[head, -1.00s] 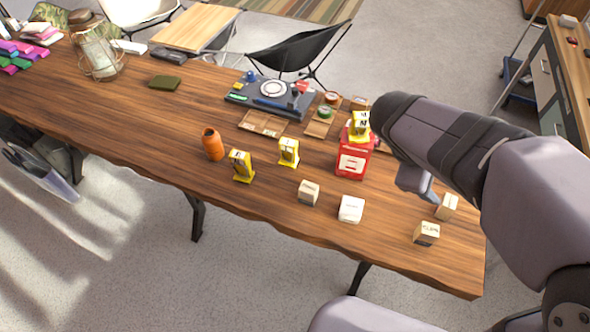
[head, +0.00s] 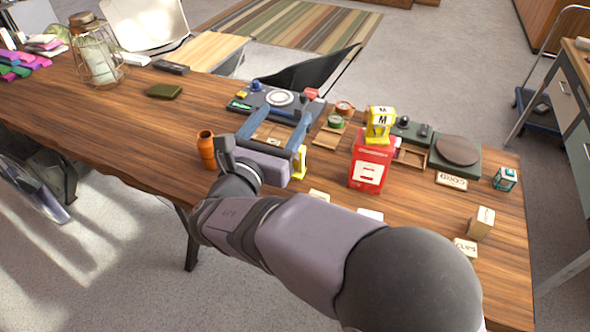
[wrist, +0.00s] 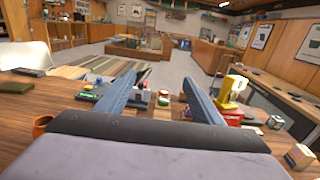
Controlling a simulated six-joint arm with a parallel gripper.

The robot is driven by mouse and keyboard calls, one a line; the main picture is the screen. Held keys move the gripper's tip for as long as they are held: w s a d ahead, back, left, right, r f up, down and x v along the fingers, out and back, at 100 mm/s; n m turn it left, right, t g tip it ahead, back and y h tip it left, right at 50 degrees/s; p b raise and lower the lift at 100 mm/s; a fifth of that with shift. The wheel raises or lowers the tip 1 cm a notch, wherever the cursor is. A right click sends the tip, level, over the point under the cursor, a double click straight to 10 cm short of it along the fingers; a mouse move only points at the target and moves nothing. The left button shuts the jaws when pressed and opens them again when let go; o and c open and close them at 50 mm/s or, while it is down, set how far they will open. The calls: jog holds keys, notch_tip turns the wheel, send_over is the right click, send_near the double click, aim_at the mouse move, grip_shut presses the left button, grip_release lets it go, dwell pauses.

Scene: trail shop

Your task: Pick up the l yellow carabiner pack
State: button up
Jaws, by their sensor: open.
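A yellow pack marked M (head: 380,124) stands on top of a red box (head: 370,165); it also shows in the wrist view (wrist: 233,90) right of my fingers. A second yellow pack (head: 301,164) is mostly hidden behind my gripper in the head view, and its marking cannot be read. A third yellow pack, seen earlier near the orange bottle, is hidden now. My gripper (head: 284,112) is open and empty above the table, its fingers pointing to the far side. The wrist view looks out between the fingers (wrist: 158,75) across the room; no yellow pack is between them.
An orange bottle (head: 206,150) stands left of my gripper. A dark display board with small items (head: 262,100) lies beyond it. Small boxes, including a tan one (head: 481,222), and a green stand with a round disc (head: 457,150) are at the right.

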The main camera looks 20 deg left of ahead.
notch_tip(320, 180, down, 17)
jog(key=shift+f, duration=0.1)
jog(key=shift+w+a+f+p, duration=0.15)
jog(key=shift+w+p, duration=0.25)
jog(key=shift+w, duration=1.45)
jog(key=shift+w+a+f+p, duration=0.1)
jog(key=shift+w+p, duration=0.25)
jog(key=shift+w, duration=1.45)
jog(key=c, duration=1.2)
